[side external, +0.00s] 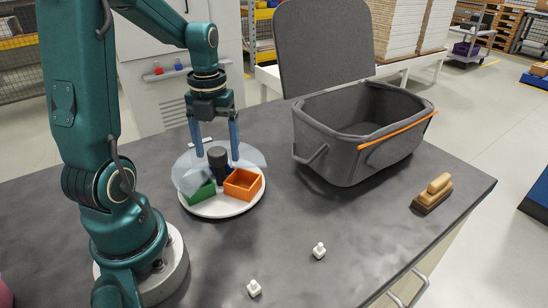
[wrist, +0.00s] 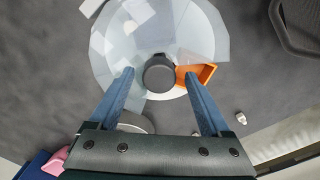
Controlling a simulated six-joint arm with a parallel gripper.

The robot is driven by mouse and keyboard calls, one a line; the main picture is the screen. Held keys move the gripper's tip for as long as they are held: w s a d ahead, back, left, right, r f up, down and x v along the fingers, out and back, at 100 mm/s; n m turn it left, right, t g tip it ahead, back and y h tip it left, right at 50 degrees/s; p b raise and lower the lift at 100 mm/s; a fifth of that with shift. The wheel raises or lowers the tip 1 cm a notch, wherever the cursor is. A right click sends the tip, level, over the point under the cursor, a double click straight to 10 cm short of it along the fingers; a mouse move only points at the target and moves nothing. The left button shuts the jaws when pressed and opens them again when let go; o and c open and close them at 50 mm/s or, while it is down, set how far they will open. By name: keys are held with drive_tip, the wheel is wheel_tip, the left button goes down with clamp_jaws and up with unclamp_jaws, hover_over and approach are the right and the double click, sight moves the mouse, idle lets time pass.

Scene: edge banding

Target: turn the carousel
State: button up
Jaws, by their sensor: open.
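The carousel (side external: 221,207) is a round white turntable on the grey table, with a translucent cover (side external: 186,176) over part of it. A dark upright knob (side external: 218,163) stands at its centre; it shows in the wrist view (wrist: 159,73) too. A green tray (side external: 200,193) and an orange tray (side external: 243,184) sit on the disc. The orange tray also shows in the wrist view (wrist: 204,74), partly beyond the cover. My gripper (side external: 217,156) is open, its two blue fingers above the disc on either side of the knob. In the wrist view (wrist: 159,74) the knob lies between the fingertips. Contact cannot be told.
A large grey bin (side external: 352,140) with a raised lid and an orange strip stands right of the carousel. A wooden-handled brush (side external: 434,193) lies at the right. Two small white pieces (side external: 319,251) (side external: 254,288) lie near the front. The table between is clear.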

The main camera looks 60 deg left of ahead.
sight(241, 173)
drive_tip(key=shift+r, duration=2.5)
drive_tip(key=c, duration=0.7)
drive_tip(key=shift+n, duration=0.5)
drive_tip(key=c, duration=0.5)
drive_tip(key=shift+s+d+n, duration=0.1)
drive_tip(key=shift+n, duration=0.8)
clamp_jaws()
drive_tip(key=n, duration=0.4)
drive_tip(key=shift+r+n, duration=0.25)
drive_tip(key=shift+n, duration=0.05)
drive_tip(key=n, duration=0.5)
drive_tip(key=shift+w+d+r, duration=0.1)
drive_tip(key=shift+w+r, duration=0.1)
drive_tip(key=n, duration=0.7)
drive_tip(key=shift+w+d+r+g+h, duration=0.15)
drive_tip(key=shift+w+d+g+h, duration=0.1)
drive_tip(key=shift+w+g+h, duration=0.15)
drive_tip(key=w+d+f+n+g, duration=0.1)
drive_tip(key=w+d+n+g, duration=0.2)
drive_tip(key=n, duration=1.1)
drive_tip(key=shift+t+h, duration=0.3)
drive_tip(key=shift+t, duration=0.4)
drive_tip(key=x, duration=1)
drive_tip(key=shift+w+f, duration=0.1)
drive_tip(key=shift+w, duration=0.25)
